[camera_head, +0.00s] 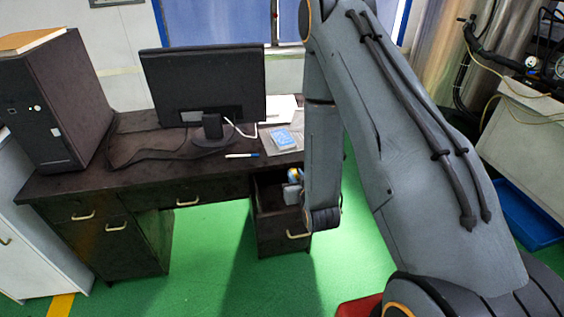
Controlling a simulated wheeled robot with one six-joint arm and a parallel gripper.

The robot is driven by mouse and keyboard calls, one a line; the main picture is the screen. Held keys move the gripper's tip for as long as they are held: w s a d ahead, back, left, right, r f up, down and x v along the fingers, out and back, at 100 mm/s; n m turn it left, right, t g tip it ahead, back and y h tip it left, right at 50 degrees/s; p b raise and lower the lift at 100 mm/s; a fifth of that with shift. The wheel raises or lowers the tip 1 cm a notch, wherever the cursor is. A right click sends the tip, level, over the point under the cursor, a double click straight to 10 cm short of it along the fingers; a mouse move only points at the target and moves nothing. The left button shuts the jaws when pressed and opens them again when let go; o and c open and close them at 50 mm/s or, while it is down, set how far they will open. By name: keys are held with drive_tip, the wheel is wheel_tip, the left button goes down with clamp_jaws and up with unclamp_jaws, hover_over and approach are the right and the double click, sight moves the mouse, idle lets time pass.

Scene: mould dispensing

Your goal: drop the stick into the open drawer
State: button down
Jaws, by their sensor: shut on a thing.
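The open drawer (283,224) is pulled out at the right end of the dark desk, with a pale handle on its front. My arm's forearm hangs down in front of its right side. A small light-grey part of my gripper (291,194) shows left of my wrist, over the drawer opening. A small blue, yellow and white piece, seemingly the stick (295,175), shows just above it, partly hidden by my forearm. The jaws are shut on it. The fingertips, and the stick's height above the drawer floor, cannot be made out.
The desk (75,184) bears a monitor (203,82), a computer tower (52,105), a white-and-blue pen (241,155) and a blue packet (284,139). A blue tray (528,215) lies on the right. Green floor (210,270) in front is clear.

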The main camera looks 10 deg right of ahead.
drive_tip(key=w+f+g, duration=0.1)
drive_tip(key=w, duration=0.1)
drive_tip(key=w+g, duration=0.1)
drive_tip(key=w+f+g+p, duration=0.1)
drive_tip(key=w, duration=0.1)
drive_tip(key=shift+w+f, duration=0.35)
drive_tip(key=shift+w+g+p, duration=1)
drive_tip(key=shift+w+g, duration=1.1)
drive_tip(key=shift+g, duration=0.4)
drive_tip(key=shift+a+f+b, duration=0.1)
drive_tip(key=shift+f+b, duration=3.4)
drive_tip(key=shift+f, duration=2.35)
drive_tip(key=shift+f, duration=0.2)
drive_tip(key=shift+f+b, duration=0.3)
drive_tip(key=shift+f, duration=0.05)
drive_tip(key=shift+f+b, duration=0.4)
drive_tip(key=shift+f, duration=0.25)
drive_tip(key=c, duration=1.6)
unclamp_jaws()
drive_tip(key=shift+o, duration=0.2)
